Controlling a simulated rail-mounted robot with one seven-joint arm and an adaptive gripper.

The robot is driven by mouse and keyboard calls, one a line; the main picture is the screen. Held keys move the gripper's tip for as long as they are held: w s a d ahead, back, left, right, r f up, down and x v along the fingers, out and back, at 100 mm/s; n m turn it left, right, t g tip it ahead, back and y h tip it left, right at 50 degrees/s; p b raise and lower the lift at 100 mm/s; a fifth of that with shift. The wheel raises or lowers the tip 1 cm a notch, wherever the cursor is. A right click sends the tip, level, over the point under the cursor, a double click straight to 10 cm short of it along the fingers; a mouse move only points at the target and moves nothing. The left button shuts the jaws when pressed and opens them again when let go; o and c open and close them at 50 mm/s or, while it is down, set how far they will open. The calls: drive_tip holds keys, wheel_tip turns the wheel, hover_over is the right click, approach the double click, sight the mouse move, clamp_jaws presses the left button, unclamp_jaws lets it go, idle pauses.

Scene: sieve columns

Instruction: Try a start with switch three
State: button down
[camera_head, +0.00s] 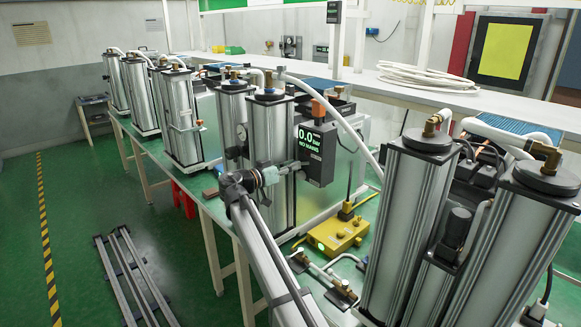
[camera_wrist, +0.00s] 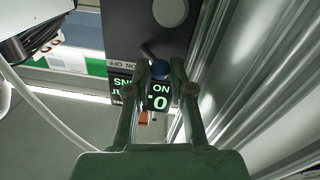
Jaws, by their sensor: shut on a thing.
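My gripper (camera_head: 294,168) reaches to the side of a dark control box (camera_head: 328,172) on the middle sieve column unit. The box's display (camera_head: 309,142) reads "0.0 bar NO MAINS" in green. The same display (camera_wrist: 158,101) appears upside down behind the fingers. The knob's exact position is hard to tell, and no switch number is readable.
Tall metal columns stand close on both sides, at the front right (camera_head: 405,225) and behind the gripper (camera_head: 270,135). A yellow box (camera_head: 338,235) with a green light and cable sits on the bench. A pale hose arches over the control box. Metal rails (camera_head: 135,280) lie on the green floor.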

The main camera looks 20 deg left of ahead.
sight(303, 164)
drive_tip(key=d+n+y+b, duration=0.1)
drive_tip(key=n+y+b, duration=0.1)
drive_tip(key=y+b, duration=0.1)
drive_tip(key=s+d+n+t+y+b, duration=0.1)
drive_tip(key=n+y+b, duration=0.2)
drive_tip(key=y, duration=0.2)
drive_tip(key=s+d+n+t+y+b, duration=0.1)
drive_tip(key=d+n+y+b, duration=0.1)
drive_tip(key=y+b, duration=0.1)
drive_tip(key=shift+s+n+y, duration=0.1)
drive_tip(key=shift+n+y, duration=0.3)
drive_tip(key=n+y+p, duration=0.1)
drive_tip(key=y+p, duration=0.1)
drive_tip(key=shift+d+r+n+y+p, duration=0.1)
drive_tip(key=shift+d+n+y+p, duration=0.3)
drive_tip(key=p, duration=0.2)
drive_tip(key=n+g+y+p, duration=0.1)
drive_tip(key=p, duration=0.2)
drive_tip(key=shift+d+r+y, duration=0.1)
drive_tip(key=shift+d+y, duration=0.15)
drive_tip(key=shift+y, duration=0.05)
drive_tip(key=n+y+p, duration=0.1)
drive_tip(key=p, duration=0.5)
drive_tip(key=shift+d+g, duration=0.1)
drive_tip(key=shift+g, duration=0.3)
drive_tip(key=y+p, duration=0.1)
drive_tip(key=p, duration=0.3)
drive_tip(key=shift+d+f+n, duration=0.3)
